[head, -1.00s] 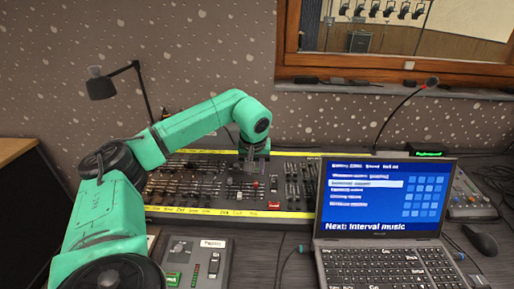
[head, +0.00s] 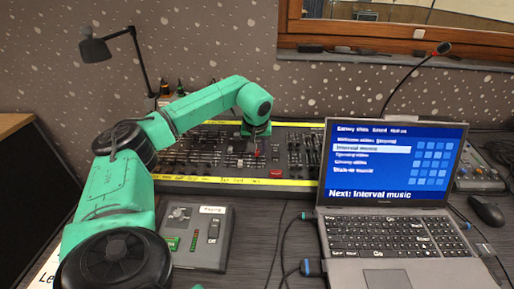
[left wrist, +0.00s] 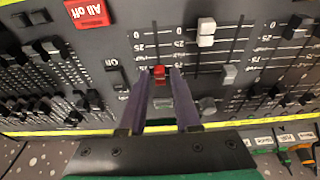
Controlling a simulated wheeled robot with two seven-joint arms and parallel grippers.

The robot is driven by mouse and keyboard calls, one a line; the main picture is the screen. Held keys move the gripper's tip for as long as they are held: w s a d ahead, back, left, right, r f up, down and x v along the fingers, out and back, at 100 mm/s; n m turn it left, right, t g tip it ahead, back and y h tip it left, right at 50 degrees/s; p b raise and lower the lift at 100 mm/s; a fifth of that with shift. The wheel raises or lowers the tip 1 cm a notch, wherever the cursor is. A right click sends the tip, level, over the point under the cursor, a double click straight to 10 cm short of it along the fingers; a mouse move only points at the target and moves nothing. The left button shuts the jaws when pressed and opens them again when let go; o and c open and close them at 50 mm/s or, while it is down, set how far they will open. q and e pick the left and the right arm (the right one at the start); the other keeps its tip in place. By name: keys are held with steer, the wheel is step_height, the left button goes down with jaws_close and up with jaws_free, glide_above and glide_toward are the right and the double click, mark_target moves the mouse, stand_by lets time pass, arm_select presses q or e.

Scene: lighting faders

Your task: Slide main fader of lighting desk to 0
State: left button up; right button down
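The lighting desk (head: 200,150) lies against the wall, edged with yellow tape. A red fader cap (head: 257,153) shows right of its middle. In the left wrist view the red cap (left wrist: 159,74) sits well away from the 0 mark, below the 25 line. My left gripper (left wrist: 163,72) reaches down over the desk with one finger on each side of this cap. A narrow gap shows beside the cap, so the fingers look open around it. In the head view, the fingertips are hard to make out. My right gripper is out of view.
A white fader cap (left wrist: 206,32) and a grey one (left wrist: 229,75) stand close to the right finger. A red "All off" button (left wrist: 87,12) is nearby. A laptop (head: 390,180) stands front right, a small control box (head: 200,237) in front.

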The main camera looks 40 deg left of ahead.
mark_target(257, 166)
arm_select(q)
jaws_close()
steer(key=shift+s+d, duration=0.6)
steer(key=shift+s, duration=0.15)
steer(key=shift+s+d+f, duration=0.2)
steer(key=shift+s+d, duration=0.85)
steer(key=shift+s, duration=0.2)
jaws_free()
step_height(257, 166, up, 3)
steer(key=shift+f+p, duration=0.1)
steer(key=shift+p, duration=1.05)
steer(key=shift+f, duration=0.1)
